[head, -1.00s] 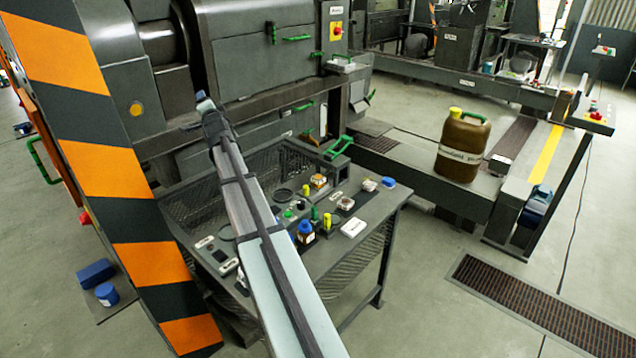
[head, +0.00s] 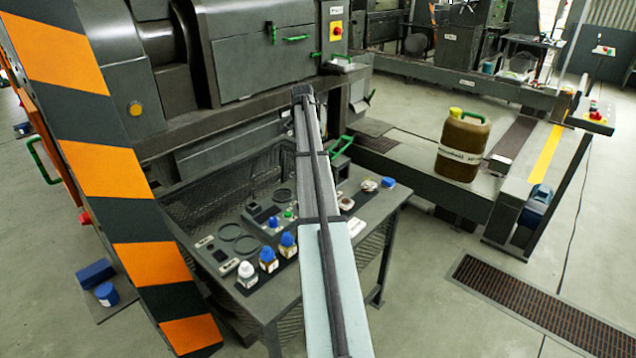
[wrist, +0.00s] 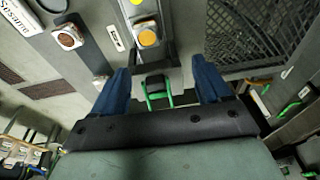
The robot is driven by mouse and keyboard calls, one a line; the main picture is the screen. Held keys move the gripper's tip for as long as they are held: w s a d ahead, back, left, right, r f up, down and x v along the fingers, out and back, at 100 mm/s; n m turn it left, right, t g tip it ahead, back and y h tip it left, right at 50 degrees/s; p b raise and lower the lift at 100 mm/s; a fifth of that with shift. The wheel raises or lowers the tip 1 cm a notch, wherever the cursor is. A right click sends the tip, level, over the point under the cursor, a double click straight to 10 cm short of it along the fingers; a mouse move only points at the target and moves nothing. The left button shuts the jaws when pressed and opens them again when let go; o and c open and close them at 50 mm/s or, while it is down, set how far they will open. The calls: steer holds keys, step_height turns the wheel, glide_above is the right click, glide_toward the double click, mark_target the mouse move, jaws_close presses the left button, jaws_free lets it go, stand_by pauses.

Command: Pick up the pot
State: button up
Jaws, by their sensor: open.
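A small pot (wrist: 148,36) with yellow-orange contents and a pale rim stands in a grey holder in the wrist view, just beyond my fingers and slightly left of the middle between them. In the head view my arm covers that spot. A second small pot with brown contents (wrist: 68,38) is to its left in the wrist view. Small open pots also show at the table's right side in the head view (head: 346,203). The frames do not settle which pot is meant. My gripper (wrist: 163,74) is open, its two blue fingers apart, with nothing held between them.
Blue-capped bottles (head: 268,260) stand on the dark table's (head: 225,296) near side. A mesh panel (head: 195,200) rises behind the table. A green handle (wrist: 158,92) shows between my fingers. A brown canister (head: 463,148) stands on the machine bed at right.

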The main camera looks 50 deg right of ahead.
steer(key=shift+g+y, duration=0.3)
steer(key=f, duration=0.2)
steer(key=s+d+f, duration=0.1)
steer(key=f, duration=0.5)
steer(key=shift+s+d+f, duration=0.2)
steer(key=shift+d, duration=0.1)
steer(key=shift+s+d+f, duration=0.1)
steer(key=shift+d+f, duration=0.1)
steer(key=shift+f, duration=1.15)
steer(key=shift+s+d+f, duration=0.1)
steer(key=shift+d+f, duration=0.1)
steer(key=shift+f, duration=1.1)
steer(key=shift+c, duration=0.2)
steer(key=c, duration=1.1)
